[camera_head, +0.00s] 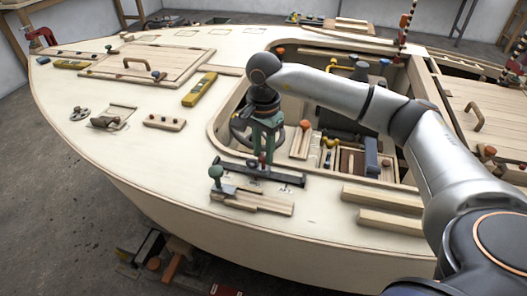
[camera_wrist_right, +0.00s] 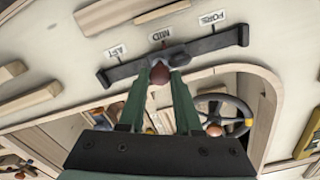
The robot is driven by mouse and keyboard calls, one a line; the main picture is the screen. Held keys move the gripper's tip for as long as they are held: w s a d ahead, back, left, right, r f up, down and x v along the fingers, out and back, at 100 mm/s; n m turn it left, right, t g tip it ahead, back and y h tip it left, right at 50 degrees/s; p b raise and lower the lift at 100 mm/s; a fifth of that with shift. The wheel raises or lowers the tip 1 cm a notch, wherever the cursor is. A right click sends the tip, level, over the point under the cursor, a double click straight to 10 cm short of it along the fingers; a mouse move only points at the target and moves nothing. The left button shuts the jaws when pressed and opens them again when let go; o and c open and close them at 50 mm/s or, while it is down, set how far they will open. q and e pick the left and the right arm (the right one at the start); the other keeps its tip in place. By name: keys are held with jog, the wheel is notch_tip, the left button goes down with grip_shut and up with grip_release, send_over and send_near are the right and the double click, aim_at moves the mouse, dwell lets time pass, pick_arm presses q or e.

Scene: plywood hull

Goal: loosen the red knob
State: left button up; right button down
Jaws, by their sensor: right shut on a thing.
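The red knob (camera_head: 262,158) sits on a dark rail (camera_head: 285,177) fixed to the pale deck beside the cockpit opening. In the wrist view the knob (camera_wrist_right: 160,73) is between the tips of my right gripper (camera_wrist_right: 160,78), near the MID label; AFT and FORE labels stand to either side. My right gripper (camera_head: 263,150) has green fingers that come down from above and are shut on the knob. The fingers hide part of it. My left gripper is in neither view.
A green-knobbed wooden clamp (camera_head: 250,200) lies in front of the rail. The steering wheel (camera_head: 243,130) is behind the gripper in the cockpit. Wooden strips (camera_head: 382,208) lie to the right. The deck's left part holds a yellow level (camera_head: 200,89) and a hatch (camera_head: 140,64).

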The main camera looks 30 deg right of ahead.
aim_at(263, 157)
jog(key=shift+f+n, duration=0.15)
jog(key=shift+n, duration=0.85)
jog(key=shift+s, duration=0.1)
jog(key=c, duration=0.6)
grip_release()
notch_tip(263, 157, up, 13)
jog(key=shift+f, duration=0.15)
